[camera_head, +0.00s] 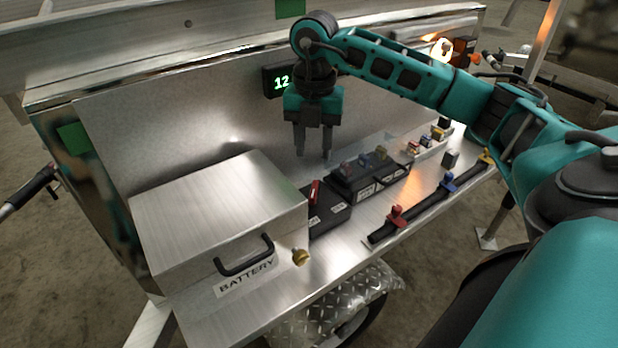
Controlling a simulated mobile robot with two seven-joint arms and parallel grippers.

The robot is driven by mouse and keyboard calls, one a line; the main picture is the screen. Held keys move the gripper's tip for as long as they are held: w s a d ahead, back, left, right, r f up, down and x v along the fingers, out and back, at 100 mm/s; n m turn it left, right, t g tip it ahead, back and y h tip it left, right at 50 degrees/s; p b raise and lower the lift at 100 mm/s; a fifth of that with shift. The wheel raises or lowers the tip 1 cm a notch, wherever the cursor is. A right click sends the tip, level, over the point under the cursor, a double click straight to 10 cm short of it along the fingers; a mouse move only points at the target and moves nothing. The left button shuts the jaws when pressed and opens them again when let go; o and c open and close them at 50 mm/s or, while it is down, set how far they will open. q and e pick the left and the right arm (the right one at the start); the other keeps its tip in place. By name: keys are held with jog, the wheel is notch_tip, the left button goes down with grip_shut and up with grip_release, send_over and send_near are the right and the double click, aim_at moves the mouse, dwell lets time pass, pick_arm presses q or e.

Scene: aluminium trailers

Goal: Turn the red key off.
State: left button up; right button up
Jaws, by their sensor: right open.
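A red upright key-like handle (315,193) stands on a black box (329,218) beside the metal battery box. A second red handle (397,215) sits on the black bar along the shelf's front edge; I cannot tell for sure which one is the key. My right gripper (313,157) points down with its two fingers apart and empty. It hangs above and behind the first red handle, apart from it. The key's exact turn position is too small to read. My left gripper is not in view.
The battery box (220,208) with a black handle stands at the left. A black box with several coloured parts (370,177) sits right of the red handle. Blue (448,182) and yellow (485,157) handles line the bar.

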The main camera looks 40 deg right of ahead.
aim_at(313, 191)
notch_tip(313, 191, down, 10)
jog(key=shift+r+b, duration=0.1)
jog(key=shift+b, duration=0.8)
jog(key=shift+f, duration=0.55)
jog(key=shift+c, duration=0.3)
jog(key=shift+c, duration=0.8)
grip_shut()
